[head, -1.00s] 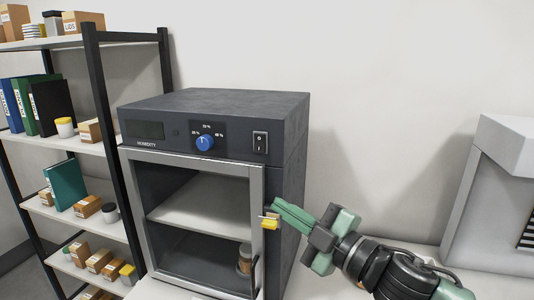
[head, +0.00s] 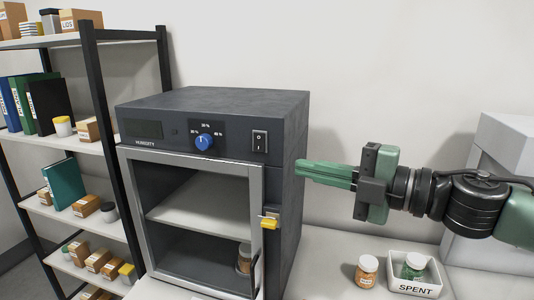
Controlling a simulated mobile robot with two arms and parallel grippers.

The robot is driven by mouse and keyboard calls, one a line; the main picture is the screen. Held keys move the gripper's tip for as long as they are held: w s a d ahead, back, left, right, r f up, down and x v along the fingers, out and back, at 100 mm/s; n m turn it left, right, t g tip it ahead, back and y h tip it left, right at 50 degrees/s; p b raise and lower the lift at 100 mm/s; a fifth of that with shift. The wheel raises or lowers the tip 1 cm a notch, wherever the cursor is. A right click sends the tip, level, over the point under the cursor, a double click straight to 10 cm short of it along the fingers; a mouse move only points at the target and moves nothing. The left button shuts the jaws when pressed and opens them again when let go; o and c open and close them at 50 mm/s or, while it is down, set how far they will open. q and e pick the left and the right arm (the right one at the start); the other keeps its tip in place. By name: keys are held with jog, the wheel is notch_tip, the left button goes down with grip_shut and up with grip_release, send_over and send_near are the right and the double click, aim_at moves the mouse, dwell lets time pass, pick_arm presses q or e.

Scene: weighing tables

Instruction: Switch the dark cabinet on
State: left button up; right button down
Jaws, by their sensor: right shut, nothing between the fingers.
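The dark cabinet (head: 220,102) stands on the table with its glass-fronted door shut. Its front panel has a dark display (head: 144,129), a blue humidity knob (head: 204,142) and a black rocker switch (head: 260,141) at the right end. The display looks unlit. A yellow latch (head: 269,223) sits at the door's right edge. My right gripper (head: 298,170) is shut and empty, level, pointing left. Its tips are beside the cabinet's right side, below and right of the switch; I cannot tell whether they touch the cabinet. My left gripper is out of view.
A jar stands inside the cabinet (head: 244,258). On the table to the right are an orange-filled jar (head: 366,271) and a white tray marked SPENT (head: 415,288) holding a green jar (head: 413,265). A loaded shelf rack (head: 90,90) stands left. A grey-white housing (head: 500,140) stands right.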

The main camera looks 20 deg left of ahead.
aim_at(268, 156)
jog(key=w+a+p, duration=0.5)
jog(key=w+a, duration=0.1)
jog(key=a, duration=0.3)
jog(key=shift+w+a+f, duration=0.2)
jog(key=shift+w+f, duration=0.15)
jog(key=shift+f, duration=0.05)
jog(key=shift+a, duration=0.1)
jog(key=shift+w+f+n+b, duration=0.4)
jog(key=shift+n+b, duration=0.1)
jog(key=shift+b, duration=0.25)
jog(key=shift+s+r+p, duration=0.15)
jog(key=shift+r+p, duration=0.2)
